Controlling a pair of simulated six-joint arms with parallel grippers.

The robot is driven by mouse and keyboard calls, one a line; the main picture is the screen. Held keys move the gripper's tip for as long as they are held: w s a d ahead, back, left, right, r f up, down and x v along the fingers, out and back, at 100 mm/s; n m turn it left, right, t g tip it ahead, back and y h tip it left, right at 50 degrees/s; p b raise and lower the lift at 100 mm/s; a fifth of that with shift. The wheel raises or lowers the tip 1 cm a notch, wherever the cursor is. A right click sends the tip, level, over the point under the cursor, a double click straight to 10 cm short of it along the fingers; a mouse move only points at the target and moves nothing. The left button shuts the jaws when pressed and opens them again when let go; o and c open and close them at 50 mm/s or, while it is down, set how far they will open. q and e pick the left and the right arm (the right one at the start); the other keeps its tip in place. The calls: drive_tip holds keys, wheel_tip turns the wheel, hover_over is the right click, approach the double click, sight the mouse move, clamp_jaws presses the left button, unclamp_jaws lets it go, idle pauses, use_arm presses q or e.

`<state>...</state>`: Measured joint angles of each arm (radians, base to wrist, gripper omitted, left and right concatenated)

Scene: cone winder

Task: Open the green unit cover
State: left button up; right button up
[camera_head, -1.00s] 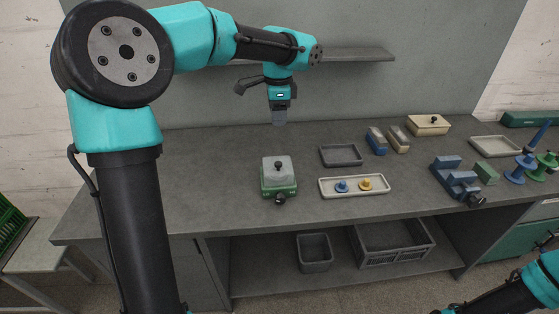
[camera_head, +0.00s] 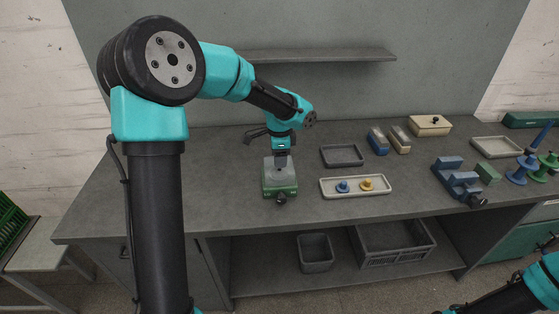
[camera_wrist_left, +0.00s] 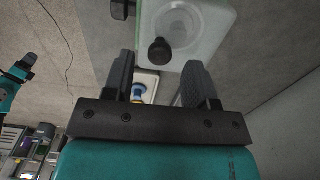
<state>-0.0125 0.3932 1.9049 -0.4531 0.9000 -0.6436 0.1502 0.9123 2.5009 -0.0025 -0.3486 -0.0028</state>
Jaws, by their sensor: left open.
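The green unit (camera_head: 279,190) stands on the bench left of centre. Its pale, see-through cover (camera_head: 271,170) is on top and looks closed. A dark knob (camera_wrist_left: 160,50) on the cover shows in the left wrist view, beyond and between the fingertips. My left gripper (camera_head: 282,158) is just above the cover, pointing down. In the left wrist view its two fingers (camera_wrist_left: 158,75) are apart with nothing held. In the head view the gripper hides the cover's knob. Part of my right arm shows at the lower right, but its gripper's fingers are not visible.
A cream tray (camera_head: 327,194) with a blue and a yellow piece lies right of the unit. An empty dark tray (camera_head: 341,163) is behind it. A blue fixture (camera_head: 452,179) and spools stand farther right. The bench left of the unit is clear.

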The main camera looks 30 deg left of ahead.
use_arm(q)
drive_tip(key=shift+f, duration=0.95)
clamp_jaws()
